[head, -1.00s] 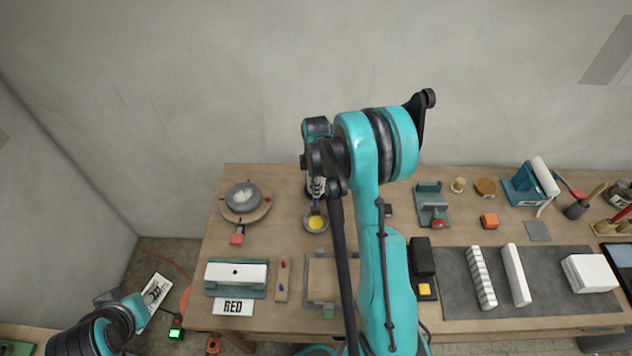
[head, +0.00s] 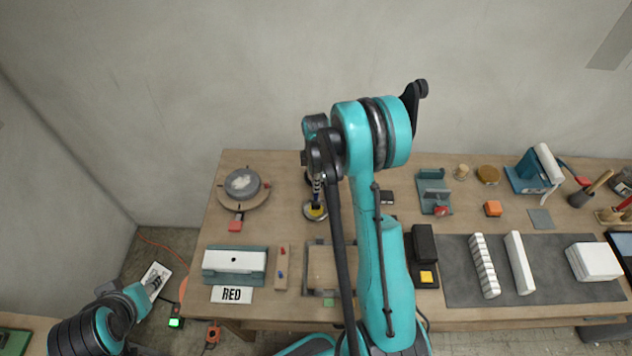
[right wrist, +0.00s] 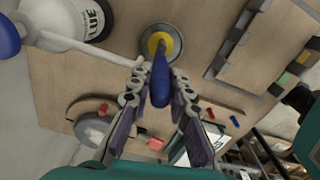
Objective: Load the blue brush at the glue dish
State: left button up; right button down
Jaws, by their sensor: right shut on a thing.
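My right gripper (head: 317,187) is shut on the blue brush (right wrist: 160,82), whose blue handle stands between the fingers in the right wrist view. The brush points down at the glue dish (head: 308,217), a small round grey dish with yellow glue. In the right wrist view the brush's lower end overlaps the glue in the dish (right wrist: 176,52). I cannot tell how deep the tip sits. My left gripper (head: 153,283) is low at the left, off the table; its fingers are too small to judge.
A white glue bottle (right wrist: 68,18) is close beside the right gripper. White blocks (head: 519,262) lie on a dark mat at right.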

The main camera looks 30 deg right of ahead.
pick_arm(q)
jog(key=shift+f+b, duration=1.75)
dwell(5.9)
